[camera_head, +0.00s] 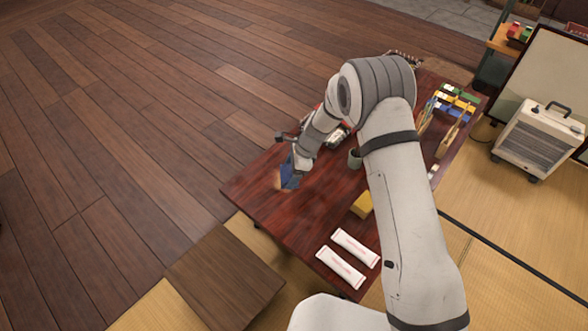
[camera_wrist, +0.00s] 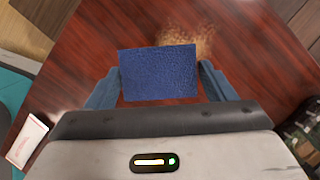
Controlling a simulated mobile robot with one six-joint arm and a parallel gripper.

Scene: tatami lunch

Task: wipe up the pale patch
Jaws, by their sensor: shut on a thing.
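A pale, tan-speckled patch (camera_wrist: 190,36) lies on the dark red wooden table (camera_wrist: 255,45), just beyond the blue block in the wrist view. In the head view a bit of the patch (camera_head: 278,181) shows at the left of the block, near the table's left edge. My gripper (camera_head: 292,172) is shut on a blue, rough-faced block (camera_wrist: 158,73), a sponge or folded cloth. One finger grips each side of it. The block (camera_head: 289,175) is at the patch and hides part of it. I cannot tell whether it touches the table.
A yellow block (camera_head: 362,205) and two white packets (camera_head: 341,268) lie on the table's near part. A grey cup (camera_head: 354,158) stands near my arm. Coloured pieces (camera_head: 455,104) are at the far right. A low wooden board (camera_head: 226,276) is off the near-left edge.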

